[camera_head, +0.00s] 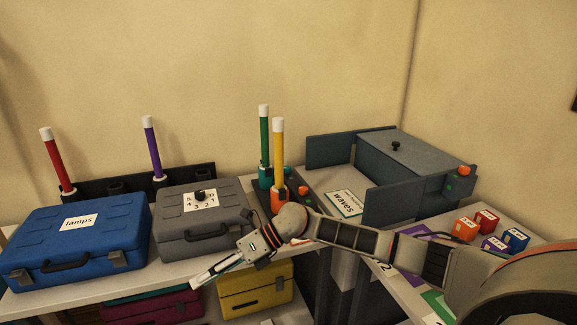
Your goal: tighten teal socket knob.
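A knob on the teal socket is too small and partly covered to make out clearly. In front of it an orange socket (279,203) holds a yellow rod (278,152) and has an orange knob (303,191) at its side. My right gripper (200,280) is in front of the grey case, left of and nearer than the sockets. Its fingers are seen side-on, with nothing visible in them. My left gripper is out of view.
A blue case (75,245) and a grey case (203,222) with a black knob stand on the left table. Behind them a dark rack (130,183) holds red and purple rods. A dark box (405,160), a waves card (342,204) and small coloured blocks (515,239) are right.

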